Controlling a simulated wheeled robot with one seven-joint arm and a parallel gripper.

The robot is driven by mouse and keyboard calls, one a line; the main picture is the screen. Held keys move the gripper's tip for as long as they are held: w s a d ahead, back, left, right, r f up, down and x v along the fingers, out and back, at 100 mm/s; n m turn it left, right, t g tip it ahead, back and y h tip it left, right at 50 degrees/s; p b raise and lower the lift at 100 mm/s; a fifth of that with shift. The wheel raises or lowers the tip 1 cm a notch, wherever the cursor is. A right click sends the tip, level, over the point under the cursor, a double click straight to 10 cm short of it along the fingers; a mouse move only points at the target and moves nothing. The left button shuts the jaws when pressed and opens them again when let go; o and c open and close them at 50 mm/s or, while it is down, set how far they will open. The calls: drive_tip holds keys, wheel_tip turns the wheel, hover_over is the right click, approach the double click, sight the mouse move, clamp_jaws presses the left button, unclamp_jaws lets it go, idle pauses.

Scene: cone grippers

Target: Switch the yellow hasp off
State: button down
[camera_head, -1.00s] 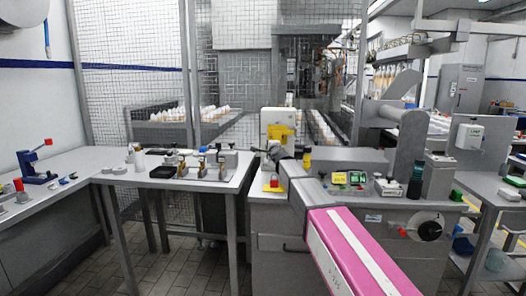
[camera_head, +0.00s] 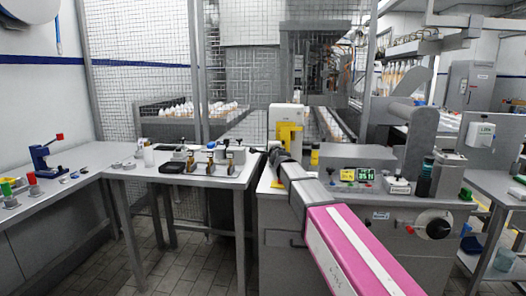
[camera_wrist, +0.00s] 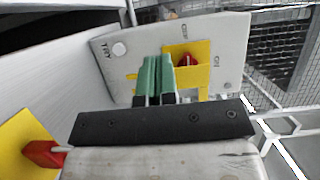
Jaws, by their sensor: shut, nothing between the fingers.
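The yellow hasp (camera_head: 289,135) is on the front of a white box at the back of the grey bench. In the wrist view the yellow hasp (camera_wrist: 198,72) sits on a pale panel, with a red piece in its opening. The panel's small printed labels are too blurred to read surely. My gripper (camera_wrist: 157,82) has green fingers shut together with nothing between them. In that view they overlap the hasp's left edge; I cannot tell whether they touch it. In the head view my arm's dark end is just below and left of the hasp, and the fingertips cannot be made out.
A yellow plate (camera_wrist: 22,140) with a red lever (camera_wrist: 43,154) is at the wrist view's lower left. A grey control box (camera_head: 357,160) stands right of my arm. Several small devices stand on the left table (camera_head: 190,179). Wire mesh fencing (camera_head: 140,60) is behind.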

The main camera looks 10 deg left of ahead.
drive_tip(key=shift+s+a, duration=0.65)
drive_tip(key=shift+s, duration=0.25)
drive_tip(key=shift+s+a, duration=0.6)
drive_tip(key=shift+s, duration=0.3)
